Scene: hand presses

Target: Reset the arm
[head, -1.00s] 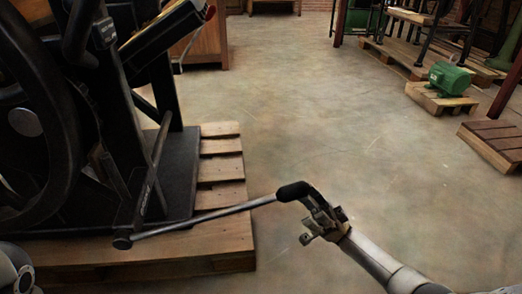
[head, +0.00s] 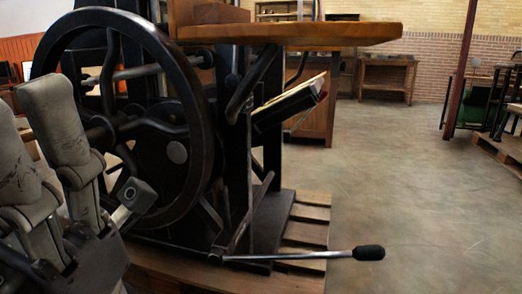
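The arm of the press is a thin metal lever (head: 310,255) with a black grip (head: 368,253) at its right end. It lies low and almost level, and its pivot end is at the foot of the black press (head: 190,150). Nothing touches the grip. My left gripper (head: 24,98) is close to the camera at the left edge, its two grey fingers pointing up with a gap between them. It appears open and empty, well left of the lever. My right gripper is out of view.
The press has a large spoked flywheel (head: 205,130) and a wooden board (head: 330,32) jutting right at the top. It stands on a wooden pallet (head: 310,214). Concrete floor (head: 420,200) is free to the right. A dark red post (head: 461,70) and benches stand farther back.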

